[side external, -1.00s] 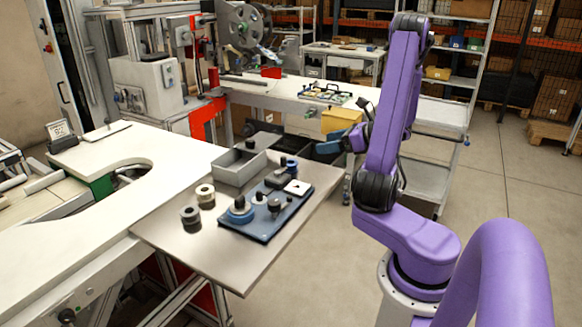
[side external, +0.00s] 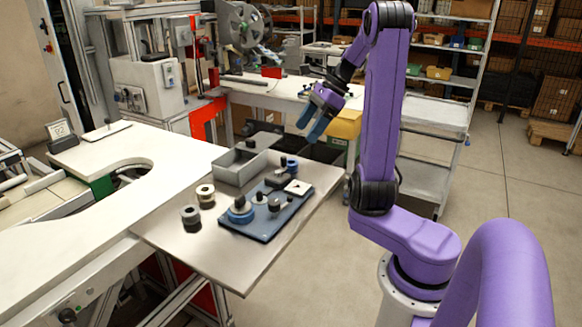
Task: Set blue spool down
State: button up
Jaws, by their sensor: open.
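The blue spool (side external: 240,213) appears to be the larger blue ring with a dark knob at the left end of the dark blue fixture plate (side external: 262,233). A smaller blue-and-dark piece (side external: 290,165) stands near the plate's far end. My gripper (side external: 309,128) is open, with blue fingers pointing down and left. It is in the air beyond the far right part of the metal table (side external: 190,247), apart from the plate. Nothing shows between the fingers.
The table's near part is clear. A yellow box (side external: 345,124) is behind my gripper.

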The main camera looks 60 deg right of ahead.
jog(key=w+r+n+g+h, duration=0.5)
jog(key=w+n+h, duration=0.4)
jog(key=w, duration=0.2)
send_near(291, 160)
notch_tip(291, 160, down, 4)
jog(key=shift+s+a, duration=0.1)
jog(key=shift+s+d+x, duration=0.1)
jog(key=shift+s+x, duration=0.05)
jog(key=shift+x, duration=1.2)
jog(key=shift+s+d+x, duration=0.15)
jog(key=shift+s+x, duration=0.05)
jog(key=shift+x, duration=1.15)
jog(key=shift+a+r, duration=0.1)
jog(key=c, duration=1.2)
jog(key=shift+r, duration=0.15)
